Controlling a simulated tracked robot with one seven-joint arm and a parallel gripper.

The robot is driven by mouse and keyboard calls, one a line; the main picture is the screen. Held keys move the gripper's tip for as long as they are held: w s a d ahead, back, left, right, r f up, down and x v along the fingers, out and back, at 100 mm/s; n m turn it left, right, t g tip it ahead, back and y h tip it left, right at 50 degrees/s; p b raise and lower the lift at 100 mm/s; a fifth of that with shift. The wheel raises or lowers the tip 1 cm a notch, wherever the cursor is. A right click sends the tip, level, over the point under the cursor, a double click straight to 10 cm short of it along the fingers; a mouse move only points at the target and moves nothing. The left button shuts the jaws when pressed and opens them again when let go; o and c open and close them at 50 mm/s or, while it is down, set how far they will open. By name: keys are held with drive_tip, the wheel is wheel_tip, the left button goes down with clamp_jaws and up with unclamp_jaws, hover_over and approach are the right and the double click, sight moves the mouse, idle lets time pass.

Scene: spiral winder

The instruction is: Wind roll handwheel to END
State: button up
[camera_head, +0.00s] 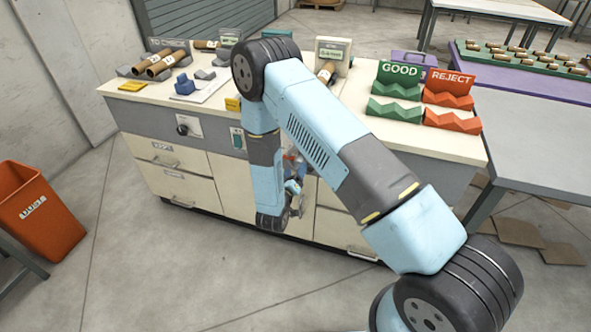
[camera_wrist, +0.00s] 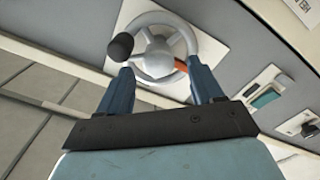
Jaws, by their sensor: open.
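The roll handwheel (camera_wrist: 190,35) is a pale grey wheel with spokes, a round hub and a black knob (camera_wrist: 121,46) at its left rim. It is mounted on a white plate on the cabinet front. An orange mark (camera_wrist: 182,65) shows at its lower right. My gripper (camera_wrist: 160,70) is open, its two blue fingers apart at the near edge of the wheel, the left one below the knob. I cannot tell whether either finger touches the rim. In the head view my gripper (camera_head: 295,190) is in front of the cabinet, and my arm hides most of the wheel.
The cabinet top (camera_head: 222,112) carries cardboard rolls, a green GOOD rack (camera_head: 397,111) and a red REJECT rack (camera_head: 452,120). A green switch (camera_wrist: 267,95) and a black knob control (camera_head: 182,129) are on its front. An orange bin (camera_head: 42,215) stands left. Front floor is clear.

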drive_tip(key=v, duration=1.1)
drive_tip(key=shift+s, duration=0.35)
drive_tip(key=shift+w, duration=0.1)
idle(0.4)
drive_tip(key=s+d+r+m+g+h, duration=0.1)
drive_tip(key=d+r+m+g+h, duration=0.25)
drive_tip(key=d+r+g, duration=0.65)
drive_tip(key=d+r+m+g+h, duration=0.2)
drive_tip(key=d+r+g+h, duration=0.25)
drive_tip(key=d+r, duration=1)
drive_tip(key=s+d+r+g+y, duration=0.3)
drive_tip(key=s+r+y, duration=0.4)
drive_tip(key=s+r, duration=0.4)
drive_tip(key=s+a+r+n+t+y, duration=0.2)
drive_tip(key=s+r+t+y, duration=0.4)
drive_tip(key=s+r, duration=0.3)
drive_tip(key=shift+r+y, duration=0.6)
drive_tip(key=shift+r, duration=0.05)
